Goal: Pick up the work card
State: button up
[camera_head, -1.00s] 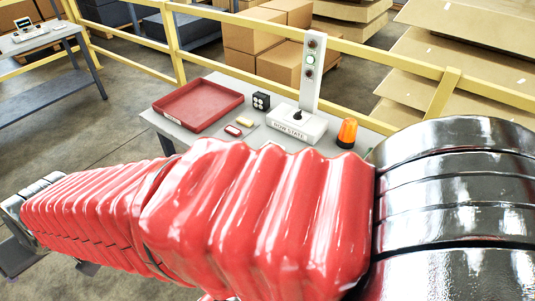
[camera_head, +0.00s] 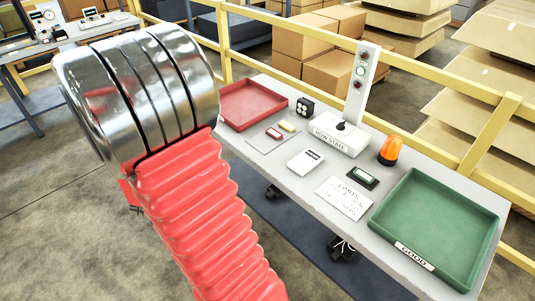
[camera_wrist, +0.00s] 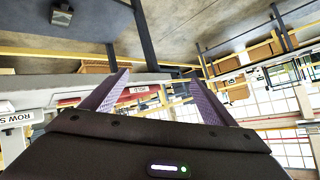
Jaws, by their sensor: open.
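In the head view a flat white card with printed lines starting "LIMITS" (camera_head: 344,197) lies on the grey table, left of the green tray. A smaller white piece with dark print (camera_head: 305,161) lies farther left; which of the two is the work card I cannot tell for certain. In the wrist view my gripper (camera_wrist: 158,78) is open, its two fingers wide apart with nothing between them. Neither white piece can be made out there. In the head view my arm hides the gripper.
The grey table (camera_head: 300,187) also bears a red tray (camera_head: 252,103), a green "GOOD" tray (camera_head: 437,228), a white "ROW STATE" box (camera_head: 341,137) with a lamp post (camera_head: 362,78), an orange beacon (camera_head: 390,150) and a small dark-green device (camera_head: 363,177). A yellow rail (camera_head: 440,80) runs behind.

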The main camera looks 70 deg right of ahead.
jog(key=s+d+f+m+g+h, duration=0.2)
jog(key=s+d+f+g, duration=0.1)
jog(key=s+d, duration=0.2)
jog(key=m+g+h, duration=0.4)
jog(key=g+h, duration=0.1)
jog(key=g, duration=0.6)
send_near(294, 169)
jog(key=a, duration=0.2)
jog(key=shift+w+r, duration=0.2)
jog(key=shift+d, duration=0.15)
jog(key=shift+t, duration=0.3)
jog(key=shift+x, duration=4.1)
jog(key=shift+f, duration=0.1)
jog(key=shift+x, duration=2.7)
jog(key=shift+s, duration=0.1)
